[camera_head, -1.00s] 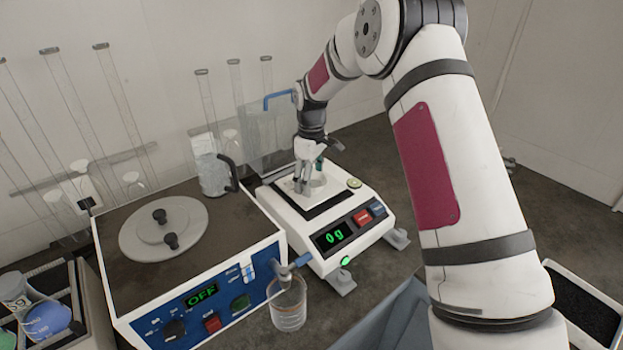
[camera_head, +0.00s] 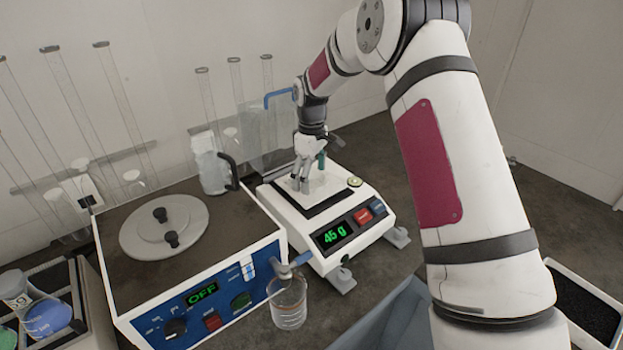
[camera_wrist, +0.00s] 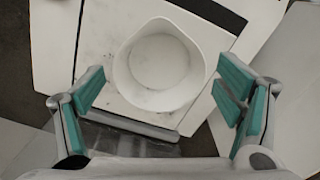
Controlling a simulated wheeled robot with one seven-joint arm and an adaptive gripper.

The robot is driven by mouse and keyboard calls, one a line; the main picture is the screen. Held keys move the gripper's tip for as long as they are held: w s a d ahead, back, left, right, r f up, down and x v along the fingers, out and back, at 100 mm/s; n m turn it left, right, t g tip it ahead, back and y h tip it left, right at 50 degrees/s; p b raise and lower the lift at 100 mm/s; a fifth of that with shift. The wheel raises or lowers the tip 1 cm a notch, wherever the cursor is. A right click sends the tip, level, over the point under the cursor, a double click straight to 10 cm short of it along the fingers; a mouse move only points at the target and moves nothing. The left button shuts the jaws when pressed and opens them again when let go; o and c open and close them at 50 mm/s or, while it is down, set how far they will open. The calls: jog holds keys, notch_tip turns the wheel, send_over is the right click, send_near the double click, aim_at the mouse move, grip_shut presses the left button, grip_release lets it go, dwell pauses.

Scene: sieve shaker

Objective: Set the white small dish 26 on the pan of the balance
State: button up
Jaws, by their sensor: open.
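The white small dish (camera_wrist: 158,68) stands upright on the pan of the balance (camera_wrist: 100,60), between my open fingers in the wrist view. My gripper (camera_wrist: 165,98) is open, with its teal pads apart from the dish on both sides. In the head view my gripper (camera_head: 309,180) is low over the balance (camera_head: 330,214), and its fingers hide most of the dish. The balance display (camera_head: 334,236) reads 45 g in green.
A sieve shaker (camera_head: 200,255) with a blue front panel reading OFF stands left of the balance. A glass beaker (camera_head: 288,303) is in front, between them. A jug (camera_head: 211,172) and tall cylinders are behind. A black-lined tray (camera_head: 585,305) lies at the lower right.

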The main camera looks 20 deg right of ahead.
aim_at(311, 186)
jog(key=s+r+m+t+b, duration=0.1)
jog(key=s+r, duration=0.3)
jog(key=r, duration=0.6)
jog(key=s+r+m, duration=0.1)
jog(key=s+r, duration=0.3)
jog(key=r, duration=0.5)
jog(key=s+r+m+t, duration=0.1)
jog(key=s+r+m, duration=0.15)
jog(key=s, duration=0.65)
jog(key=s+r+m+t, duration=0.1)
jog(key=s+r+m, duration=0.15)
jog(key=s, duration=0.75)
jog(key=s+f+m+t, duration=0.1)
jog(key=s+f+m, duration=0.1)
jog(key=s, duration=1)
jog(key=shift+d+f+t, duration=0.15)
jog(key=shift+f+t, duration=0.25)
jog(key=shift+f, duration=0.3)
